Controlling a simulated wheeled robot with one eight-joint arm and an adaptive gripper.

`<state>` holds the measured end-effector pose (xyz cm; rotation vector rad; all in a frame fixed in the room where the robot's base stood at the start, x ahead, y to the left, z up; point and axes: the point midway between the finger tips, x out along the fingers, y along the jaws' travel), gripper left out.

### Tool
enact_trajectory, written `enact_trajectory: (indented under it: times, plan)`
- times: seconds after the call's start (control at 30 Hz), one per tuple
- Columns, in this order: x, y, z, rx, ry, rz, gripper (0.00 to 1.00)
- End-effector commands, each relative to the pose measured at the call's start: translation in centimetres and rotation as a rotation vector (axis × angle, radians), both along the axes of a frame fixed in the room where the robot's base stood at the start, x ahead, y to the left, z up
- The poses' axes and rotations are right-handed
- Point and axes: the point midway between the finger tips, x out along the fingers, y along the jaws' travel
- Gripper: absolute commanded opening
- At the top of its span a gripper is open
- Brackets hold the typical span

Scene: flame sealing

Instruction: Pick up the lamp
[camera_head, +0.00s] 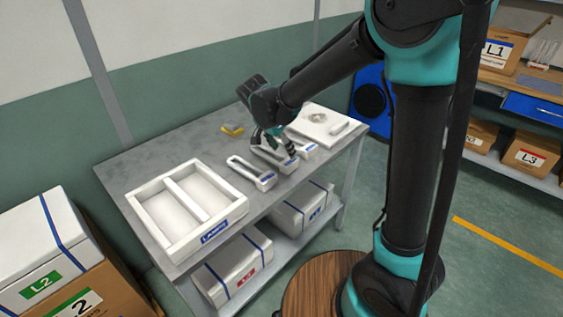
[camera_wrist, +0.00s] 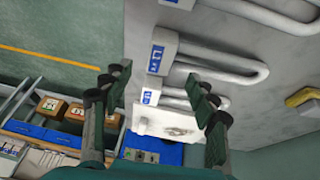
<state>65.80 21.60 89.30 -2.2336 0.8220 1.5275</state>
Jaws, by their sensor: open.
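Three white U-shaped pieces with blue-labelled end blocks lie in a row on the grey table; they look like lamps. The near one (camera_head: 250,172) is clear of my gripper. The middle one (camera_head: 270,160) is partly hidden by my gripper (camera_head: 274,145), and the far one (camera_head: 302,147) is beside it. In the wrist view, a U-shaped piece (camera_wrist: 215,63) and a smaller-looking one (camera_wrist: 150,97) show near my open, empty gripper (camera_wrist: 158,78). Another (camera_wrist: 262,12) is cut by the top edge. I cannot tell whether the fingers touch any piece.
A white two-compartment tray (camera_head: 175,235) stands at the table's front left. A white board (camera_head: 318,125) with small items lies at the far end. A yellow object (camera_head: 232,129) lies near the back edge. Shelves with cardboard boxes (camera_head: 525,155) stand at right.

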Motion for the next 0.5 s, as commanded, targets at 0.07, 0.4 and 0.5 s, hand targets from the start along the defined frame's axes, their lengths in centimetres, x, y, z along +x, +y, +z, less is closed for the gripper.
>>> enact_trajectory:
  times: [0.07,0.4,0.5]
  plan:
    - [0.2,-0.2,-0.7,0.0,0.0,-0.001,0.59]
    - [1.3,-1.1,-3.6,0.001,-0.001,-0.001,0.59]
    - [1.7,-1.5,-4.9,0.001,-0.001,-0.001,0.59]
